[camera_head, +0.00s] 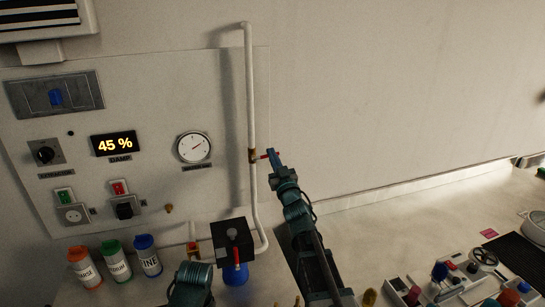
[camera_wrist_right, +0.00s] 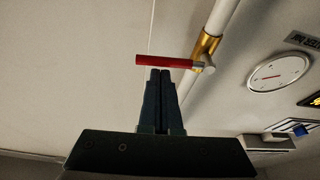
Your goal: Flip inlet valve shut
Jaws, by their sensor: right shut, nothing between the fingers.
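A valve with a brass body (camera_head: 252,155) sits on the white vertical pipe (camera_head: 249,90). Its red lever (camera_head: 265,156) sticks out to the right, across the pipe. In the right wrist view the brass body (camera_wrist_right: 207,47) and red lever (camera_wrist_right: 160,60) show close up, the lever just beyond my fingertips. My right gripper (camera_head: 273,153) is shut and empty, at the lever's outer end; its fingers (camera_wrist_right: 160,72) are together. I cannot tell whether they touch the lever.
A wall panel (camera_head: 150,65) carries a lit 45 % display (camera_head: 114,144), a round gauge (camera_head: 194,147) and switches. The wall right of the pipe is bare.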

